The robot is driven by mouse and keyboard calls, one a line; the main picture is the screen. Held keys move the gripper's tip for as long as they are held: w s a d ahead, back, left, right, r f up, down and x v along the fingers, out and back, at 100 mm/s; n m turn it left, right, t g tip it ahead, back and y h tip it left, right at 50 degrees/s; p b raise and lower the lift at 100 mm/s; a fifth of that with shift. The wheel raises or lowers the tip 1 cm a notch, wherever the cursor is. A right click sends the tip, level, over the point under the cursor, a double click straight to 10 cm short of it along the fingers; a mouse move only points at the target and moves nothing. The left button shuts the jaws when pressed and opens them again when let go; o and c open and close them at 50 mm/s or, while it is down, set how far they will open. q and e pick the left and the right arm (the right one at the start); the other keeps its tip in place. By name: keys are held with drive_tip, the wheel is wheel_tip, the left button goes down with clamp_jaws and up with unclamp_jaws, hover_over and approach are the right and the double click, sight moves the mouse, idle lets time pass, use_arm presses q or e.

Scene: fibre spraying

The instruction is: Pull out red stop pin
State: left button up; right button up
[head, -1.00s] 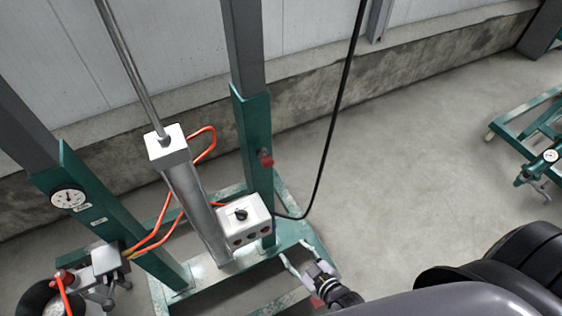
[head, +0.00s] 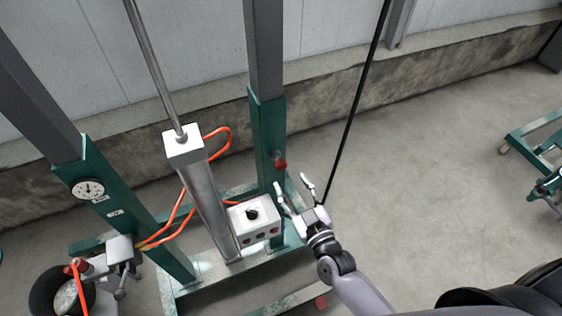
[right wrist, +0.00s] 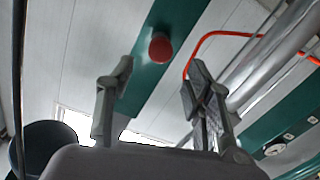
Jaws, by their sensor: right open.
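The red stop pin (head: 280,162) sticks out of the side of the green post (head: 268,130) in the head view. In the right wrist view the red pin (right wrist: 161,48) shows as a round knob on the green post, beyond and between the fingers. My right gripper (head: 294,189) is open and empty, a little below the pin and apart from it. Its spread fingers (right wrist: 155,88) also show in the right wrist view. My left gripper is not in view.
A white control box (head: 253,221) stands close left of my right gripper. A black cable (head: 352,105) hangs close to its right. A silver cylinder (head: 208,200) and orange hoses (head: 176,228) are further left.

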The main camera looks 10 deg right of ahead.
sight(283, 168)
drive_tip(key=w, duration=0.2)
drive_tip(key=w+a, duration=0.1)
drive_tip(key=w, duration=0.4)
drive_tip(key=shift+w+a+p, duration=0.3)
drive_tip(key=shift+w+p, duration=0.1)
clamp_jaws()
idle(0.4)
